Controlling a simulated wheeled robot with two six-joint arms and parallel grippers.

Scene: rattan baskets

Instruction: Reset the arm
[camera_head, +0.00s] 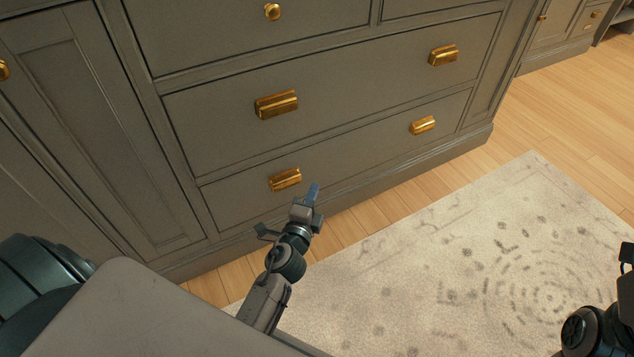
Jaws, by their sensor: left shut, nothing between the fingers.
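My left gripper (312,194) shows near the middle of the view, in front of the lower drawer of a grey-green cabinet (180,190).
The cabinet's drawers are closed, with more brass handles (276,105) on them. A pale patterned rug (450,270) lies on the wooden floor (560,120). The floor to the right of the cabinet is open. Another cabinet (556,30) stands at the top right.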

